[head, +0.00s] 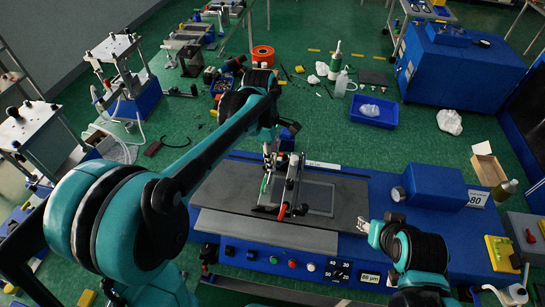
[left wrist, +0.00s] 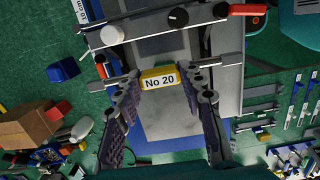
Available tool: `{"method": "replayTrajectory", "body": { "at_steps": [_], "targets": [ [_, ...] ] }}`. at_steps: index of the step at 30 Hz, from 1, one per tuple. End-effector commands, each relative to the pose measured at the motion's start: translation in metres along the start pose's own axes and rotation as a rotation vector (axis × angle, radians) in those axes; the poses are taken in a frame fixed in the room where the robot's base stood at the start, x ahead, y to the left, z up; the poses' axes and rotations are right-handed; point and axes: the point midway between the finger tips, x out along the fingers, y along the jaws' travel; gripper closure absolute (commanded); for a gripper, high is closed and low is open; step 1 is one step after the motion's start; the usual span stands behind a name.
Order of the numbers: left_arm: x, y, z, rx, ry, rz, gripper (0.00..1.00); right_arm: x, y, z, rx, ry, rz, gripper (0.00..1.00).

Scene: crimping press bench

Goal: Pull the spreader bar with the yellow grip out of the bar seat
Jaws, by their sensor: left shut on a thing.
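The yellow grip (left wrist: 158,73) of the spreader bar, with a white "No 20" label, sits between the fingertips of my left gripper (left wrist: 162,88) in the left wrist view. The gripper is shut on it. Grey bar ends stick out on both sides of the fingers. In the head view my left gripper (head: 271,158) hangs over the grey bench plate, and the yellow grip is hard to make out there. I cannot tell whether the bar still touches its seat. My right gripper (head: 376,229) is at the plate's right side, small and unclear.
A dark frame with a red handle (head: 282,212) stands on the grey plate (head: 225,190), close to my left gripper. The bench's front carries buttons and displays. Bottles and a blue tray (head: 373,112) lie on the green floor behind.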

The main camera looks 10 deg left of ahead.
Motion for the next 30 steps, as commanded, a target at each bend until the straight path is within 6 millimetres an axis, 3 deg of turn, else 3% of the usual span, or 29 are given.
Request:
{"method": "replayTrajectory", "body": {
  "at_steps": [8,18,30],
  "targets": [
    [-0.003,0.0,0.0,0.0,0.0,0.0,0.96,-0.002,0.0,-0.001,0.0,0.0,0.0,0.6],
    [-0.029,0.0,0.004,0.0,0.0,0.0,0.96,-0.018,0.0,-0.013,0.0,0.0,0.0,0.6],
    [-0.029,0.0,0.004,0.0,0.0,0.0,0.96,-0.018,0.0,-0.013,0.0,0.0,0.0,0.6]
  ]
}}
